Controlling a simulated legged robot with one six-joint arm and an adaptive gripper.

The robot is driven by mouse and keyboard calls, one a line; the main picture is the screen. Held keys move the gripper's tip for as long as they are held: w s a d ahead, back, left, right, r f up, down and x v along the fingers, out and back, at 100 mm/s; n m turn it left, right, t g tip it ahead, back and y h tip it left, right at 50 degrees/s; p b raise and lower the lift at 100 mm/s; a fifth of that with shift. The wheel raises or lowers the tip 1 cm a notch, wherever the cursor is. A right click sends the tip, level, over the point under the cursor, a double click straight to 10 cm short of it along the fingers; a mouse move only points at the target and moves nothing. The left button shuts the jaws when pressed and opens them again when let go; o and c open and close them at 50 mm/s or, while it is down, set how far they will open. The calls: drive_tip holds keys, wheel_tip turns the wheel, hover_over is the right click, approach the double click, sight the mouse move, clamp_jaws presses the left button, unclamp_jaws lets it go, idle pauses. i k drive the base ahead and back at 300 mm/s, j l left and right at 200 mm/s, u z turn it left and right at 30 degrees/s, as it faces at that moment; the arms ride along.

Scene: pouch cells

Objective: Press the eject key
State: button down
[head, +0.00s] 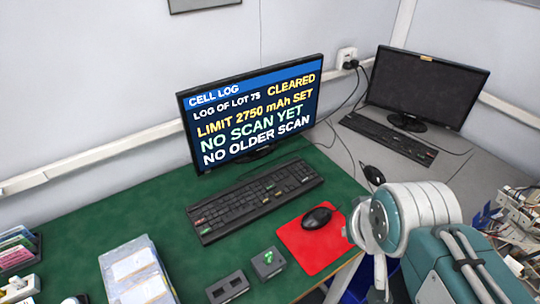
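No key that I can read as "eject" shows in the head view. A small dark grey box with a green mark on top (268,262) sits on the green mat, left of the red mouse pad; the mark is too small to read surely. A black keyboard (255,200) with a few coloured keys lies in front of the lit monitor (252,112). The monitor reads "CELL LOG", "LOG OF LOT 75 CLEARED", "LIMIT 2750 mAh SET", "NO SCAN YET", "NO OLDER SCAN". My gripper (378,270) is at the lower right, right of the mat, apart from the box; its fingers are mostly hidden.
A grey block with two slots (228,287) stands beside the small box. A black mouse (317,218) rests on the red pad (300,245). A tray of pale pouches (110,262) is at left. A dark monitor (425,85) stands back right. Loose clutter (515,220) lies far right.

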sight(200, 222)
drive_tip(key=k+u, duration=0.1)
drive_tip(key=u, duration=0.4)
drive_tip(key=k+j+u, duration=0.1)
drive_tip(key=u, duration=0.4)
